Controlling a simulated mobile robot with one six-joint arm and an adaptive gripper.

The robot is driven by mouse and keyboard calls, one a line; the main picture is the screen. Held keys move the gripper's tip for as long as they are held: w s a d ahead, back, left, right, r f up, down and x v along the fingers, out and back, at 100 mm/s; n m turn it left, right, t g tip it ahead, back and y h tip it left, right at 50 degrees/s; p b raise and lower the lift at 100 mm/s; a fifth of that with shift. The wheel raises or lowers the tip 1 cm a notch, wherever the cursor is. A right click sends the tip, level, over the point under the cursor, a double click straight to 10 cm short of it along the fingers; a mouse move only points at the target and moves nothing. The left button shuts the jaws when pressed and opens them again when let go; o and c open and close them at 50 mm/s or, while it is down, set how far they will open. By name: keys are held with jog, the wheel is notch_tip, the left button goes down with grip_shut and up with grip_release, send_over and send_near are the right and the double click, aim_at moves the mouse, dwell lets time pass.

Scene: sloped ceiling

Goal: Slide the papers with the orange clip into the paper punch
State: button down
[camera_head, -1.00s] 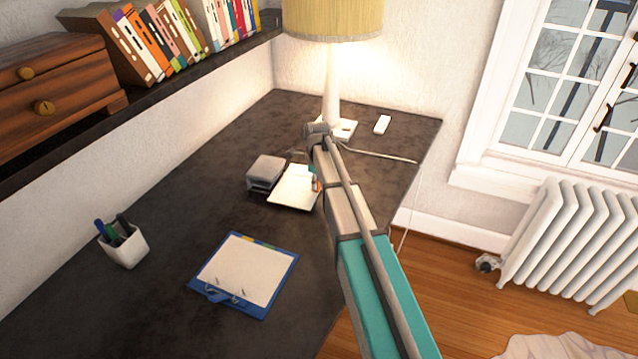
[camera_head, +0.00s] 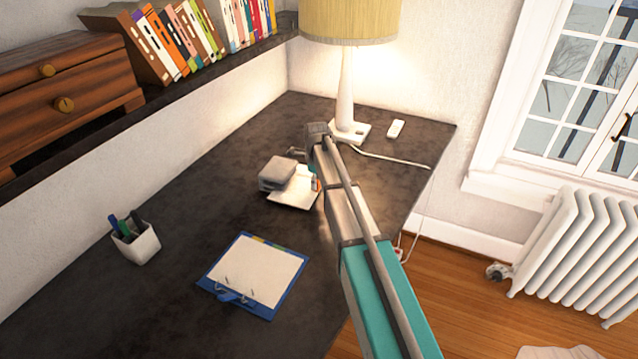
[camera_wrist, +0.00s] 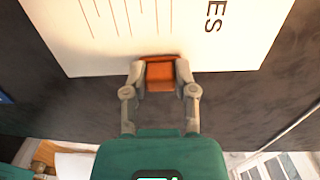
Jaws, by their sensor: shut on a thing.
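The papers (camera_head: 292,201) are a white stack at the middle of the dark desk, their left part at or under the grey paper punch (camera_head: 277,174). In the wrist view the papers (camera_wrist: 130,30) show printed lines and large letters. The orange clip (camera_wrist: 160,76) is on their near edge, between the two fingers of my gripper (camera_wrist: 161,80), which is shut on it. In the head view my gripper (camera_head: 314,184) is partly hidden by my arm at the papers' right end. How deep the papers sit in the punch is hidden.
A blue clipboard (camera_head: 289,297) with paper lies at the front, and a white pen cup (camera_head: 136,243) stands left. A lamp (camera_head: 346,100) and a small white block (camera_head: 396,128) are at the back. A cable (camera_head: 395,159) runs over the right edge.

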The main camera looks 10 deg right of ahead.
aim_at(306, 185)
jog(key=shift+w+a, duration=0.5)
jog(key=shift+a, duration=0.25)
jog(key=shift+w+a, duration=0.45)
jog(key=shift+a, duration=0.3)
jog(key=shift+a, duration=0.1)
jog(key=shift+c, duration=1.7)
grip_release()
